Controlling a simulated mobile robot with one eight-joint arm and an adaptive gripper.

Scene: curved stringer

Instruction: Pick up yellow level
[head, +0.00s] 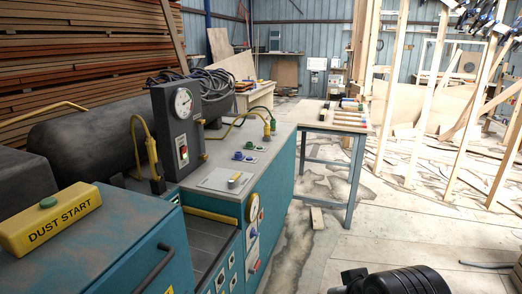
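I cannot clearly pick out the yellow level. A small table (322,127) with blue-grey legs stands beyond the teal cabinets and carries several small coloured items, too small to tell apart. A small yellow-and-grey piece (235,178) lies on a pale plate on the nearer teal cabinet; I cannot tell what it is. My gripper (352,281) shows as a dark shape at the bottom edge, right of centre, low over the floor and well apart from the table. It is cut off by the frame, so its opening is hidden.
Teal machine cabinets (275,185) fill the left and centre, with a yellow "DUST START" box (50,220) on the near one. A wood scrap (317,218) lies on the floor. Timber framing (425,90) stands at the right. The floor between is mostly clear.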

